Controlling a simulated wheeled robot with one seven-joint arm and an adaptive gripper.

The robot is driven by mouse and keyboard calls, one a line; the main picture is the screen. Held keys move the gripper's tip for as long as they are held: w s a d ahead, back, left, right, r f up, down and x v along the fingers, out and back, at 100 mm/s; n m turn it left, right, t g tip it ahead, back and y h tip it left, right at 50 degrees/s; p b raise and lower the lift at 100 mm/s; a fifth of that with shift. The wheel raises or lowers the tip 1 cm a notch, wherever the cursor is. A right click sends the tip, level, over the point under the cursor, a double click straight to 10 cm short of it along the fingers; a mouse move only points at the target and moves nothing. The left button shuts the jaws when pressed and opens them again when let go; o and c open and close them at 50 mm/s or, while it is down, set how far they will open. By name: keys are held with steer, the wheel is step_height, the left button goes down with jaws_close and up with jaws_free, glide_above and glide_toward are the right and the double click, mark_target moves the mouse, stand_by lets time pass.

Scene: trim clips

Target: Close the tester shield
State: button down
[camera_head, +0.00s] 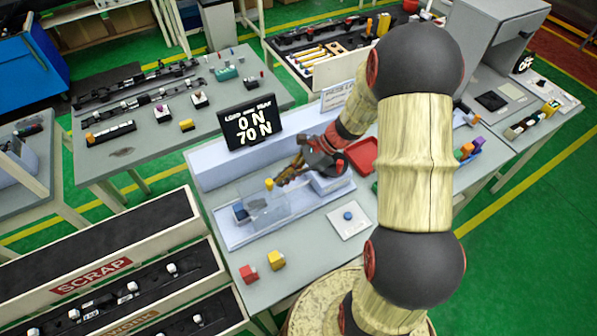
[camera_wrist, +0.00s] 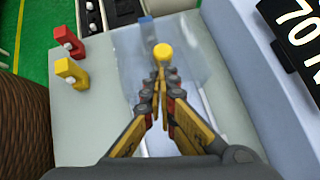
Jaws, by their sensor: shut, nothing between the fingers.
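The tester shield (camera_head: 267,208) is a clear box with a yellow knob (camera_head: 269,184) at the left part of the pale blue tester (camera_head: 225,170). In the wrist view the shield (camera_wrist: 190,45) lies ahead of my fingers, with the yellow knob (camera_wrist: 162,52) just beyond the tips. My gripper (camera_head: 280,182) is shut and empty, beside the knob on its right in the head view. The fingertips (camera_wrist: 160,75) are close to the knob; I cannot tell if they touch. A dark blue block (camera_head: 240,211) shows at the shield's left end.
A display (camera_head: 250,122) reading 0 N and 70 N stands behind the tester. A red block (camera_head: 249,273), a yellow block (camera_head: 276,260) and a white plate with a blue button (camera_head: 348,216) are in front. A red tray (camera_head: 362,154) lies to the right.

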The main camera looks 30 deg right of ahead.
mark_target(262, 198)
steer(key=a, duration=0.7)
steer(key=shift+a, duration=0.4)
steer(key=shift+s, duration=0.1)
